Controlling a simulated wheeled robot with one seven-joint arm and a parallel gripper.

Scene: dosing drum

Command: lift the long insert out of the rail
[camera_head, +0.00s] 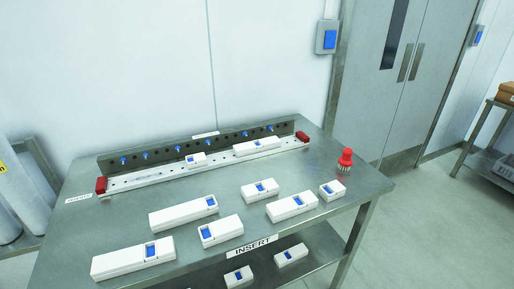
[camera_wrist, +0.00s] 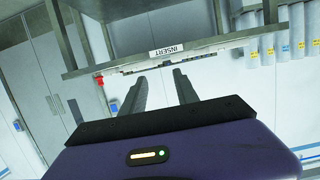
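The long insert (camera_head: 257,146) is a white block with a blue patch. It sits in the right half of the metal rail (camera_head: 140,179) at the back of the table. A shorter white insert (camera_head: 195,160) sits in the rail to its left, with a gap between them. My gripper (camera_wrist: 159,76) shows only in the wrist view. Its two dark fingers are apart with nothing between them. They point toward the table's front edge, well short of the rail. In the wrist view the picture is upside down and I cannot make out the long insert.
Several loose white inserts (camera_head: 184,213) lie on the table (camera_head: 110,218) in front of the rail. Red end blocks (camera_head: 101,184) close the rail, and blue pins line its back wall. More inserts (camera_head: 239,276) lie on the lower shelf.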

